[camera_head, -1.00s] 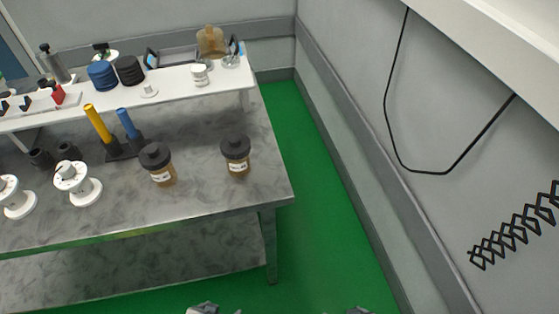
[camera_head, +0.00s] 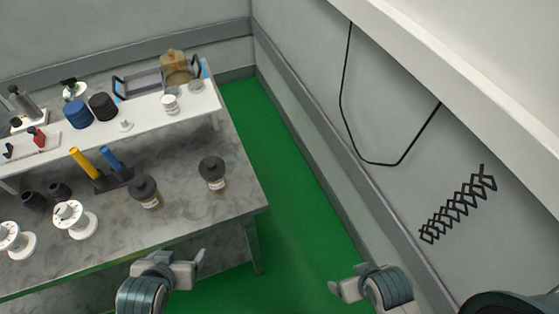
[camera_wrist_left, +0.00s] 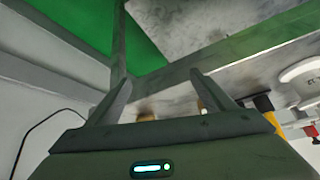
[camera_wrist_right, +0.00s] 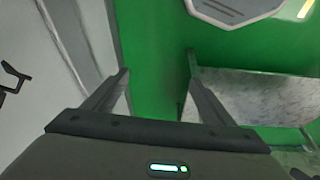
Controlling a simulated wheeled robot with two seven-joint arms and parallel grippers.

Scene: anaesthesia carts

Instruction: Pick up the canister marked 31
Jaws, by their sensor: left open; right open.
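Two amber canisters with black lids and pale labels stand upright on the grey table: the nearer canister (camera_head: 146,194) and the canister closer to the right edge (camera_head: 213,175). Their label numbers are too small to read, so I cannot tell which is marked 31. My left gripper (camera_head: 172,262) is open and empty in front of the table's front edge, apart from both canisters. Its open fingers also show in the left wrist view (camera_wrist_left: 160,90). My right gripper (camera_head: 350,284) is open and empty over the green floor, right of the table. It also shows in the right wrist view (camera_wrist_right: 158,78).
White spools (camera_head: 75,220), a stand with yellow and blue tubes (camera_head: 115,176) and dark cups share the grey table (camera_head: 205,215). A raised white shelf (camera_head: 147,130) behind holds jars and a tray. Green floor (camera_head: 290,210) is clear between table and right wall.

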